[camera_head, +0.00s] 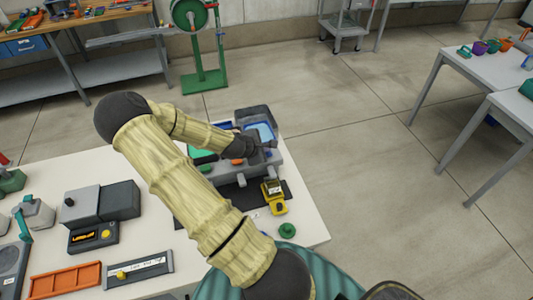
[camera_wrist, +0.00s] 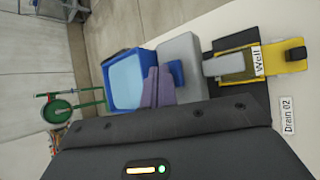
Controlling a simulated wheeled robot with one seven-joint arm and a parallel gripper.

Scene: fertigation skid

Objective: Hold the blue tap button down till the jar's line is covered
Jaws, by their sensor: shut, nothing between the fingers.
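The blue tap button (camera_wrist: 177,72) shows in the wrist view on the side of a grey tap block (camera_wrist: 181,48). My gripper (camera_wrist: 156,84) is shut and empty, its fingertips right beside the button; I cannot tell whether they touch it. In the head view my gripper (camera_head: 266,144) is over the grey skid, in front of a blue tank, and the button is hidden. A yellow holder (camera_head: 275,204) labelled "Well" stands in front of the skid, also in the wrist view (camera_wrist: 275,62). An olive, jar-like part (camera_wrist: 232,66) sits in it below the spout. Its line and level cannot be made out.
The blue tank (camera_wrist: 124,80) holds pale blue liquid. An orange button (camera_head: 237,162) and a green one (camera_head: 205,168) are on the skid's front. A green knob (camera_head: 288,230) stands near the table's edge. A grey box (camera_head: 108,202) and an orange tray (camera_head: 66,280) are at left.

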